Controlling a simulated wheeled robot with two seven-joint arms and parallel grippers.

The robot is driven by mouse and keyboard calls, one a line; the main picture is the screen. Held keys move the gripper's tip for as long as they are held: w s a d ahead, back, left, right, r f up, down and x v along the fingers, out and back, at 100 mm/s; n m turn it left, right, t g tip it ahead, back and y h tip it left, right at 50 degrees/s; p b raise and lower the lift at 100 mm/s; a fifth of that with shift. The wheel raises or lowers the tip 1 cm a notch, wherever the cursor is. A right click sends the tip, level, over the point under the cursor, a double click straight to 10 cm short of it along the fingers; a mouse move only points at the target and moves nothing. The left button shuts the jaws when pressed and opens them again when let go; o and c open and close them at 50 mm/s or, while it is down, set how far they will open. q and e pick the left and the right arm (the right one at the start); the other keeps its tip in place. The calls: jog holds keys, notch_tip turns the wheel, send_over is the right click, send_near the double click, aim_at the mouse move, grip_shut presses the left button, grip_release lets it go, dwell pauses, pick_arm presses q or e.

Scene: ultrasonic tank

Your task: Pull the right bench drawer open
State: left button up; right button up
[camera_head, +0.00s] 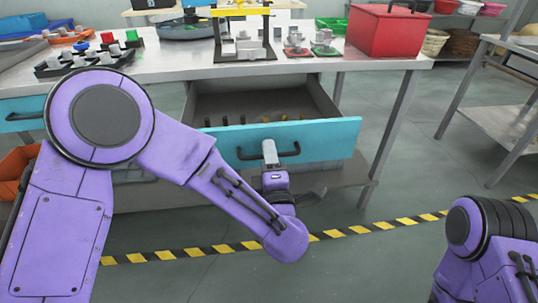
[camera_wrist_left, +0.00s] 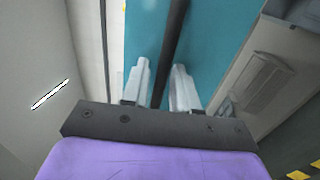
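The right bench drawer (camera_head: 328,135) has a teal front with a dark bar handle (camera_head: 290,152). It stands well out from the bench, and its inside shows in the head view. My left gripper (camera_head: 270,153) is at the middle of the handle. In the left wrist view, the two light fingers of my left gripper (camera_wrist_left: 161,85) are close together on either side of the dark handle bar (camera_wrist_left: 174,35), in front of the teal face. They look closed on the bar. My right gripper is out of view; only part of my right arm shows at bottom right.
Several small upright items (camera_head: 265,119) are in the drawer. The bench top (camera_head: 200,70) carries a red box (camera_head: 387,30), a black-and-yellow stand (camera_head: 243,35) and a dark rack (camera_head: 83,62). A striped line (camera_head: 210,250) crosses the floor. A metal table (camera_head: 500,115) stands at right.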

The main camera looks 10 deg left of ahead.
pick_arm(q)
jog(key=v, duration=1)
jog(key=shift+s, duration=0.3)
